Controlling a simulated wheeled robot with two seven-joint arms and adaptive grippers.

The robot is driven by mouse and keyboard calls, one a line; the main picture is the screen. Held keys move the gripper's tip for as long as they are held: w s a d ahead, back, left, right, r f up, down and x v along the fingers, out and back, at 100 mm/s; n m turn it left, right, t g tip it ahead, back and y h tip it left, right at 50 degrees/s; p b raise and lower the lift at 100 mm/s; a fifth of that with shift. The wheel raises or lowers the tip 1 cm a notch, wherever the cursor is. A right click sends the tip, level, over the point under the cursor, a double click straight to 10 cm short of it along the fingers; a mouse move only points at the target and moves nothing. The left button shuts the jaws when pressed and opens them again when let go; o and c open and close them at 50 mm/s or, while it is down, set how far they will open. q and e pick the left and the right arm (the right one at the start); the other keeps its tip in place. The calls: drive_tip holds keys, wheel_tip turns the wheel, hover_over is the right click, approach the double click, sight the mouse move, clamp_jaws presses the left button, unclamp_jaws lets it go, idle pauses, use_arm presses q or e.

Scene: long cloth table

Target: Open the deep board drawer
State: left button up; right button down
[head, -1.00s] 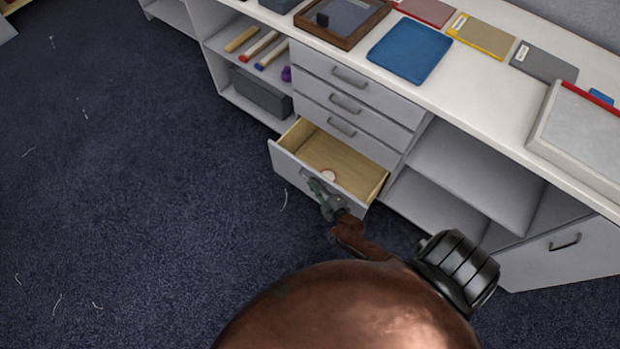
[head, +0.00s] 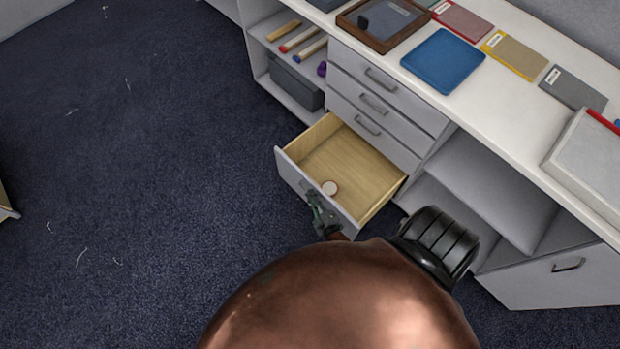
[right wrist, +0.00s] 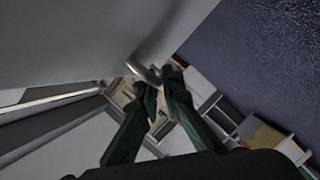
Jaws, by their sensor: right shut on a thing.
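The deep drawer (head: 371,170) is the lowest of the stack and stands well out from the cabinet, its pale wood inside showing. A small round whitish thing (head: 330,188) lies in it near the front. My right gripper (head: 318,208) is at the drawer's grey front. In the right wrist view its two green fingers (right wrist: 160,85) are closed at the drawer's handle (right wrist: 146,70), next to the grey front panel (right wrist: 90,40). In the head view the gripper covers most of that handle. My left gripper is not in view.
Three shut drawers (head: 372,103) sit above the open one. Open shelves (head: 490,185) lie to the right.

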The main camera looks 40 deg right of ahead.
drive_tip(key=shift+s+f, duration=0.1)
drive_tip(key=shift+s, duration=0.05)
drive_tip(key=c, duration=2.4)
unclamp_jaws()
